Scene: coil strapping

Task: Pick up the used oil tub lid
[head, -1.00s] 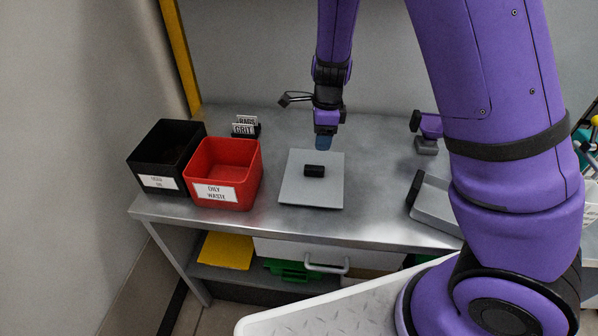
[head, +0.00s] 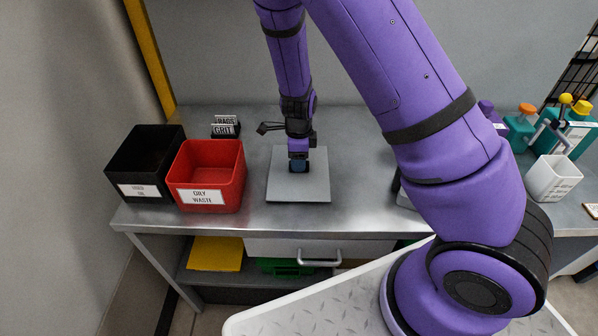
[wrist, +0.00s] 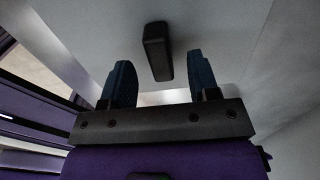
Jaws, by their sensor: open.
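The lid is a flat grey square plate (head: 298,190) lying on the metal bench in the head view. Its black block handle (wrist: 157,52) shows in the wrist view; in the head view my gripper hides it. My gripper (head: 299,168) points down over the middle of the plate. In the wrist view its two dark blue fingers (wrist: 161,72) are apart, with the handle ahead of the gap between them. I cannot tell how much height is left above the handle. The black tub (head: 144,165), with a partly legible label, stands open at the left.
A red "OILY WASTE" bin (head: 207,176) stands between the black tub and the lid. Small "RAGS" and "GRIT" signs (head: 225,127) stand behind it. A white container (head: 553,179) and coloured bottles (head: 521,129) are at the right. The bench around the plate is mostly clear.

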